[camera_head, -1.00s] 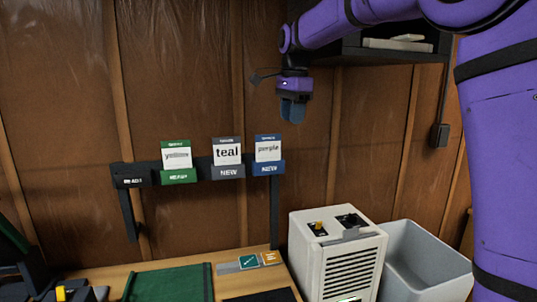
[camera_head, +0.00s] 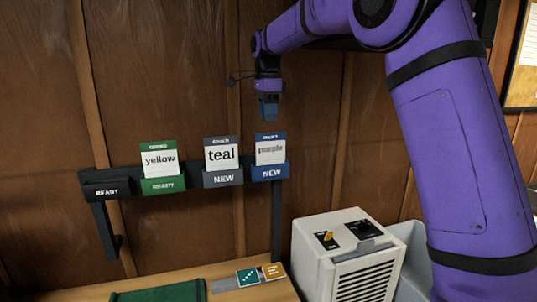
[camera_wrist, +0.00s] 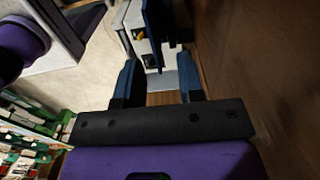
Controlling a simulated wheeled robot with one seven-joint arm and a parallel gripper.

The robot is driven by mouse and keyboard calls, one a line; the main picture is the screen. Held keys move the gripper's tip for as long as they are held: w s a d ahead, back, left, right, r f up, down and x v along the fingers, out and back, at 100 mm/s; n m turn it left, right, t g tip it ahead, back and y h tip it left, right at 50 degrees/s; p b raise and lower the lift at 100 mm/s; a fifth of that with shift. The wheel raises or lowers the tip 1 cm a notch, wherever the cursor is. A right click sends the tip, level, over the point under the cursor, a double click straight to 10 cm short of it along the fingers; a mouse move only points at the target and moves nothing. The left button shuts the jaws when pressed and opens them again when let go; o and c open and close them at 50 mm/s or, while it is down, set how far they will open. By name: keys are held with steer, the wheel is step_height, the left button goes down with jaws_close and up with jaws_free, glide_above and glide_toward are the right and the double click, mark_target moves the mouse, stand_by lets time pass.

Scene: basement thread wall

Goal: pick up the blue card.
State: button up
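The blue card (camera_head: 270,157) stands upright at the right end of a dark wall rail. My gripper (camera_head: 268,112) hangs fingers-down just above the card's top edge in the head view. The wrist view shows my gripper (camera_wrist: 158,62) open, with its two blue fingers apart. A pale patch and dark blue shapes show between and beyond the fingers; I cannot tell which of them is the card.
Below are a wooden table (camera_head: 140,281) with a green mat (camera_head: 160,292) and a white box (camera_head: 348,255) with knobs.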

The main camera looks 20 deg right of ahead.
mark_target(269, 145)
steer(key=shift+s+d+f, duration=0.1)
steer(key=shift+s+f, duration=0.1)
steer(key=shift+f, duration=2.15)
steer(key=shift+s+f, duration=0.2)
steer(key=shift+f, duration=2.15)
jaws_close()
